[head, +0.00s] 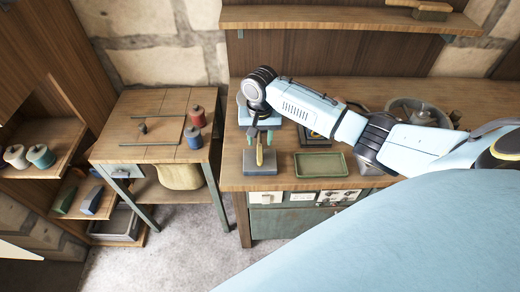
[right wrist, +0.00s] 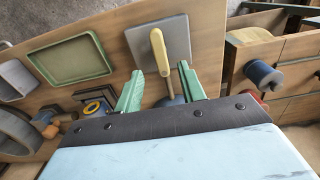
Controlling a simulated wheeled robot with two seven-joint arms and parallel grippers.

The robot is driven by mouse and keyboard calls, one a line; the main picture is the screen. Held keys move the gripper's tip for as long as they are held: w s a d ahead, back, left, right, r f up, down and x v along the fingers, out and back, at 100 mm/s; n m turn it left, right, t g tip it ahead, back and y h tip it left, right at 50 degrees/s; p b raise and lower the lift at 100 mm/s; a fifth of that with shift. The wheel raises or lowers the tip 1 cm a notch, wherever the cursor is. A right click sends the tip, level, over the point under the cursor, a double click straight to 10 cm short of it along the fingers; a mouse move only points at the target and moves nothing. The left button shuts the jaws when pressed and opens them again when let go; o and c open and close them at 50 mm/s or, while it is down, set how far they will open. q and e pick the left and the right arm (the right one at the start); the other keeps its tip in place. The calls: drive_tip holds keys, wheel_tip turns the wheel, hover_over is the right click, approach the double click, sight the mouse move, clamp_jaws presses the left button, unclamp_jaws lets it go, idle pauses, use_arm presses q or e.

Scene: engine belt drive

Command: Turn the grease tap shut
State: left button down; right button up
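The grease tap appears to be the piece with a yellow handle (head: 259,155) at the front left corner of the workbench, by a grey-blue block (head: 262,170). In the right wrist view the yellow handle (right wrist: 159,52) lies over the grey block (right wrist: 178,35), with a thin metal rod near it. My right gripper (head: 262,135) points down just above and behind the handle. Its green fingers stand apart in the right wrist view (right wrist: 160,88), with the handle beyond the tips and nothing clearly gripped. Whether a finger touches the tap cannot be told. My left gripper is not seen.
A green tray (head: 320,164) lies right of the block. A side table (head: 150,152) at left holds a red spool (head: 197,116) and a blue spool (head: 193,138). A shelf (head: 340,19) hangs above the bench. Floor (head: 180,240) between the furniture is clear.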

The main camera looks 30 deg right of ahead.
sight(260, 153)
wheel_tip(260, 153, down, 6)
drive_tip(key=shift+c, duration=0.4)
clamp_jaws()
